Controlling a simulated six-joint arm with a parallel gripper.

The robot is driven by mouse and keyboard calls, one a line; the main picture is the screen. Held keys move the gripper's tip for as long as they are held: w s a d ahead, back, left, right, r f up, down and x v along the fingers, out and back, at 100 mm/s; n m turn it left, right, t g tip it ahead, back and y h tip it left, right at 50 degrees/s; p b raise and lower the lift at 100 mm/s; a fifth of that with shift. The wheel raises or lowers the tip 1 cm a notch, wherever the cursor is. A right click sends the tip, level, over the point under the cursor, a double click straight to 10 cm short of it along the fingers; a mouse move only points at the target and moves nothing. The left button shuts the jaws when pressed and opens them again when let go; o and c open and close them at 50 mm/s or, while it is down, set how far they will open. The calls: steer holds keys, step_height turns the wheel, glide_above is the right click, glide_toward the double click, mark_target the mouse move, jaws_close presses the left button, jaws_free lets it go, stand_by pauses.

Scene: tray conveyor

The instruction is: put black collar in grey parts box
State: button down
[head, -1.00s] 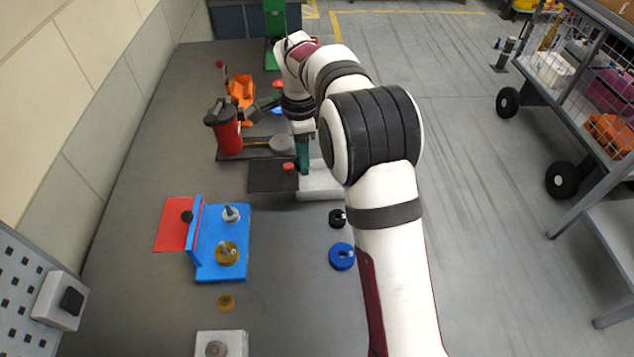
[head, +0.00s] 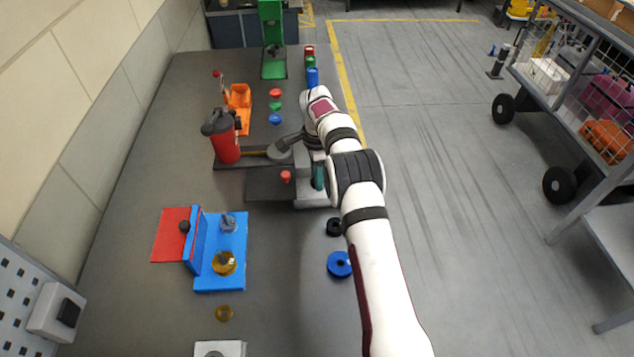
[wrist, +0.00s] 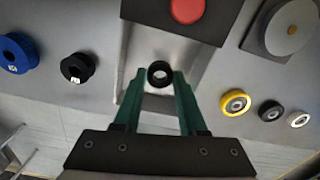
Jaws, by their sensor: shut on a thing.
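My gripper (wrist: 160,82), with teal fingers, is shut on a small black collar (wrist: 160,66) at its fingertips. In the wrist view the collar's open hole faces me. A pale grey open box (wrist: 131,88) lies below the collar, partly hidden by the fingers. In the head view the grey parts box (head: 310,200) is in the middle of the bench, and my gripper (head: 318,178) is over it. The collar is hidden there. I cannot tell how far it is above the box floor.
A dark plate with a red button (head: 286,176) adjoins the box. A black ring (head: 334,227) and a blue ring (head: 339,264) lie nearer. Yellow (wrist: 235,102), black (wrist: 270,110) and white (wrist: 299,118) rings lie on the far side. A red canister (head: 226,148) stands left.

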steer(key=shift+f, duration=1.3)
steer(key=shift+f, duration=0.1)
steer(key=shift+c, duration=2.3)
jaws_free()
